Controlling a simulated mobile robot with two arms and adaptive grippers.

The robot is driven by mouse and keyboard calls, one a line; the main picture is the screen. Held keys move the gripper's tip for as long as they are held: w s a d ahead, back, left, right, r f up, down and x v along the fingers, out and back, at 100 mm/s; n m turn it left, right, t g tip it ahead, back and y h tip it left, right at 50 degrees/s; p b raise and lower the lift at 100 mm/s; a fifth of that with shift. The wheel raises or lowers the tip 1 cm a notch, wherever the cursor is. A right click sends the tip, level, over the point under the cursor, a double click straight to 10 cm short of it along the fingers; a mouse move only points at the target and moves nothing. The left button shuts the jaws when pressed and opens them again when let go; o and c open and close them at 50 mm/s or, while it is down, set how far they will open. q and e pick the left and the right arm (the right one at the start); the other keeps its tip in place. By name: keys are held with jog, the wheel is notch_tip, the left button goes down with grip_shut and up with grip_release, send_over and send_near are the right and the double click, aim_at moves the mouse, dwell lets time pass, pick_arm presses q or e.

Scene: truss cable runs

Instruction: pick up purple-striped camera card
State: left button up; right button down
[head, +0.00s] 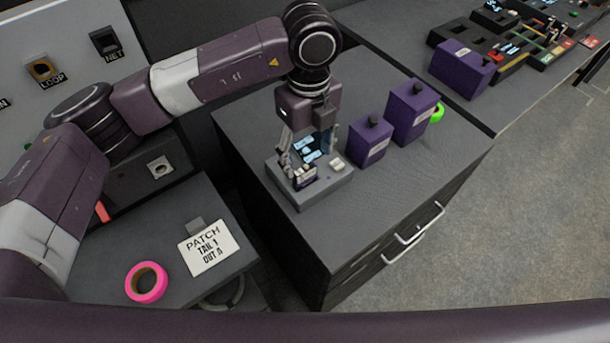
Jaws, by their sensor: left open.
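My left gripper (308,152) points down over a small grey holder (318,191) on the dark cabinet. Its fingers are apart, around or just above small cards standing in the holder. A small purple and white piece (304,179) sits at the holder's front, close to the fingertips; it may be the purple-striped camera card, but its stripe is too small to make out. Blue-lit cards (310,148) show between the fingers. The fingers partly hide the cards, and I cannot tell whether they touch any. My right gripper is not in view.
Two purple boxes with black knobs, one nearer (369,142) and one farther (412,110), stand right of the holder. A pink tape roll (146,282) and a PATCH label (208,247) lie on the lower left surface. The cabinet's front is clear.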

aim_at(304, 169)
pick_arm(q)
jog(key=f, duration=0.1)
jog(key=f+p, duration=0.1)
jog(key=f, duration=0.2)
jog(key=shift+a+f+p, duration=0.3)
jog(key=shift+a, duration=0.05)
jog(key=shift+f, duration=0.4)
jog(key=shift+d, duration=0.1)
jog(key=c, duration=1.3)
jog(key=shift+o, duration=0.2)
